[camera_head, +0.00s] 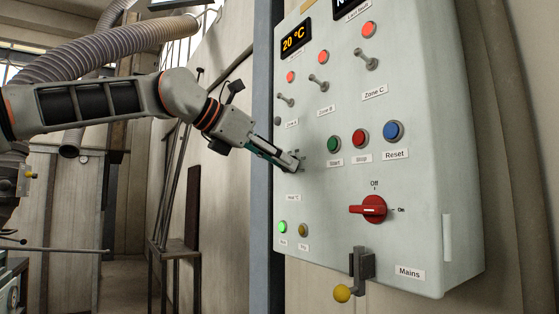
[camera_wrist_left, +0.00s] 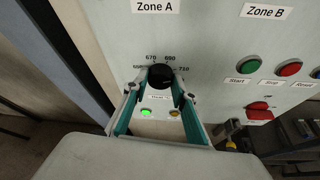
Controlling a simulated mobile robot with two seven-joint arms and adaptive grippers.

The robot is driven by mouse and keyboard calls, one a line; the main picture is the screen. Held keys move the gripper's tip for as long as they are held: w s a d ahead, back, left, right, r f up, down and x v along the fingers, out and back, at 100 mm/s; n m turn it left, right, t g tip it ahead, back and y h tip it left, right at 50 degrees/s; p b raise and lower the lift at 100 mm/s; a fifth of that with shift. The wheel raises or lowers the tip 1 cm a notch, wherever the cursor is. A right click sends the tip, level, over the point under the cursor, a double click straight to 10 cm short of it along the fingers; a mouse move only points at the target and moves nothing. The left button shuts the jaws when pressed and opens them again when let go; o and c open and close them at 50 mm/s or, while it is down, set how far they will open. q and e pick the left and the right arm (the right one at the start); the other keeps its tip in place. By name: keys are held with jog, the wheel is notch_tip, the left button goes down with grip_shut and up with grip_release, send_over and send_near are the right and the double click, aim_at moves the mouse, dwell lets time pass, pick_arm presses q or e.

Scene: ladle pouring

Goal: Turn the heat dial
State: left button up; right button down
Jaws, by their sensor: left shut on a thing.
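The heat dial is a round black knob (camera_wrist_left: 160,76) with a number scale around its upper side, seen in the left wrist view. My left gripper (camera_wrist_left: 160,88) has its two teal-lined fingers on either side of the knob and is shut on it. In the head view my left gripper (camera_head: 295,162) reaches the panel's left part from the left, and its fingers hide the dial there. My right gripper is not in view.
The grey control panel (camera_head: 430,230) carries green, red and blue buttons (camera_head: 393,131), several toggle switches and a red rotary switch (camera_head: 374,209). A yellow-knobbed lever (camera_head: 342,293) sticks out at the bottom. A display (camera_head: 294,39) reads 20 °C.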

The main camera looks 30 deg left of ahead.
pick_arm(q)
jog(key=shift+r, duration=0.1)
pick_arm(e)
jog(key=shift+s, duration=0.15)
pick_arm(q)
jog(key=o, duration=1)
jog(key=shift+o, duration=0.5)
jog(key=v, duration=1.2)
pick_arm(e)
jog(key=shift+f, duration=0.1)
